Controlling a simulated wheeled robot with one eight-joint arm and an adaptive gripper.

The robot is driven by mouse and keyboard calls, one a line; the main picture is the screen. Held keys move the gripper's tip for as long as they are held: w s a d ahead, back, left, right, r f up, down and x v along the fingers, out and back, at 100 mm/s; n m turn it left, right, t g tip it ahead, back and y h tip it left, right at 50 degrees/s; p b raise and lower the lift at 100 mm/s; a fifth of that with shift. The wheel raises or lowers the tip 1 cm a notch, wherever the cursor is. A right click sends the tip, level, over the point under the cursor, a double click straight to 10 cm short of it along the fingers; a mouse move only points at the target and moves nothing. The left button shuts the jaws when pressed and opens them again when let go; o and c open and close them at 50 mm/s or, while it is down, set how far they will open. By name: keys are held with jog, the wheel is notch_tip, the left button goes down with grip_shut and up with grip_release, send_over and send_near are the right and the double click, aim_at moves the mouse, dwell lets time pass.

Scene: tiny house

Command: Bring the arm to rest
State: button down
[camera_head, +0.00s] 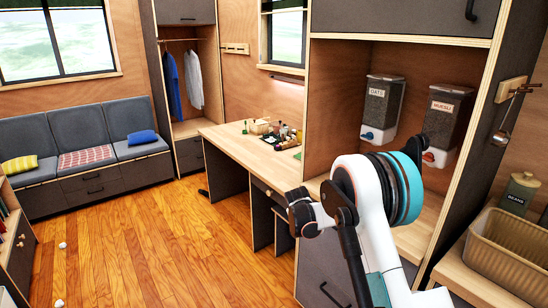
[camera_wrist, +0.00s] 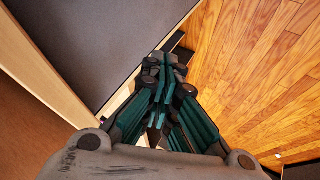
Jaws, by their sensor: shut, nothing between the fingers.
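My gripper (camera_wrist: 163,62) shows in the wrist view with its dark and teal fingers together and nothing between them. Past the fingertips, the wrist view shows a dark grey panel with a pale edge and the wooden floor. In the head view, my white arm with its teal band is folded at the lower right, in front of the cabinet with the dispensers. Whether the arm touches the cabinet cannot be told.
The desk (camera_head: 233,138) with small items stands left of my arm. Two dispensers (camera_head: 382,106) hang in the cabinet behind it. A beige basket (camera_head: 505,252) sits on the right counter. A sofa (camera_head: 85,175) stands at the back left. The wooden floor (camera_head: 150,245) is mostly clear.

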jog(key=s+d+r+m+y, duration=0.1)
jog(key=s+d+r, duration=0.1)
jog(key=s+r, duration=1)
jog(key=s+d+r+m, duration=0.2)
jog(key=s+r, duration=0.9)
jog(key=r, duration=0.2)
jog(key=s+f+m+y, duration=0.1)
jog(key=s+m, duration=0.1)
jog(key=s, duration=2.6)
jog(key=shift+s+d, duration=0.25)
jog(key=shift+d, duration=0.2)
